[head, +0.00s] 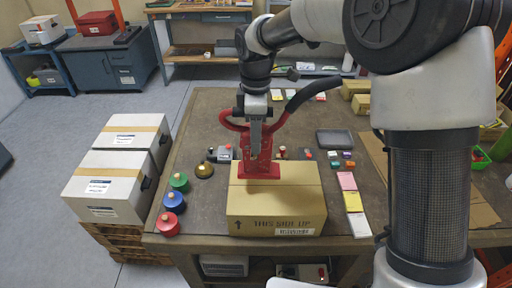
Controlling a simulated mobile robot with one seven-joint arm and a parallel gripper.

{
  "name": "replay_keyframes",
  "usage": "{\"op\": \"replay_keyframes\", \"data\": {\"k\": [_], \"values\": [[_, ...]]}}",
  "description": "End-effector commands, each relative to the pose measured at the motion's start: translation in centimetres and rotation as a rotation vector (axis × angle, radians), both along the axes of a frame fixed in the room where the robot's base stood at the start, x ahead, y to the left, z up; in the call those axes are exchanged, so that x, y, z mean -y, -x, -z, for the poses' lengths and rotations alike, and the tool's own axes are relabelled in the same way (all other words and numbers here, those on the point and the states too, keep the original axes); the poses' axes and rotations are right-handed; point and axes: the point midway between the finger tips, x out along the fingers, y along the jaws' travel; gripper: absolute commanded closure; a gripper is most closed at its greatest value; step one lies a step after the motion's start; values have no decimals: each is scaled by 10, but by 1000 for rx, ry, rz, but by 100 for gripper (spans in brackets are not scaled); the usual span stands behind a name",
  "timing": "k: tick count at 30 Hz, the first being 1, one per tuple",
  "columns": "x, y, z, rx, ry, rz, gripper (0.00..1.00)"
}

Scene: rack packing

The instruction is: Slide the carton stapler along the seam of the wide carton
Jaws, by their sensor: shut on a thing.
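The wide carton (276,205) sits closed near the front edge of the brown table. "THIS SIDE UP" is printed on its front face, with a white label at the lower right. The red carton stapler (259,169) stands upright on the carton's top, toward its back left, with red curved handles above. My gripper (256,143) points down from above and is shut on the stapler. The fingertips are partly lost against the red body. The seam under the stapler is too small to make out clearly.
Green, blue and red round items (172,201) line the table's left edge beside the carton. Pink, yellow and white cards (348,190) lie to its right. A dark tray (334,139) lies behind. White boxes (119,169) are stacked on a pallet at left.

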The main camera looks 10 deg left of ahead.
Motion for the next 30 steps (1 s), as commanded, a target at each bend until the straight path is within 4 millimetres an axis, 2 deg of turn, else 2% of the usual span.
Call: {"op": "replay_keyframes", "data": {"k": [1,6,11,17,24,30], "values": [[-1,-2,-12,10,-5,0,100],[-1,-2,-32,8,-4,-1,100],[8,-4,-33,7,-1,1,100],[39,-12,-10,5,1,3,100],[91,-22,27,7,1,1,100],[120,-25,43,7,0,-1,100]]}}
